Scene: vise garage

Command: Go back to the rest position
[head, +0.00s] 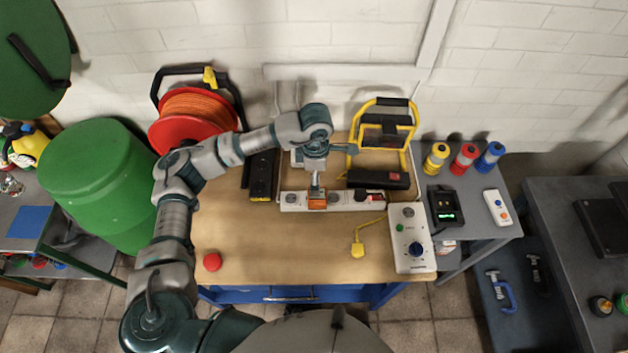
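My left arm comes in from the left and reaches over the workbench (260,262). My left gripper (316,184) points down above the white power strip (291,201). A small orange piece (317,204) is at the strip, right under the fingertips. The fingers are small and partly hidden by the wrist, so I cannot tell whether they are open or shut on the orange piece. My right gripper is not in view.
A red cable reel (187,122) and a yellow work lamp (381,128) stand at the back. A yellow plug (358,249), a white control box (412,238) and a red button (212,262) are on the bench. The bench's front middle is clear. A green barrel (98,185) stands left.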

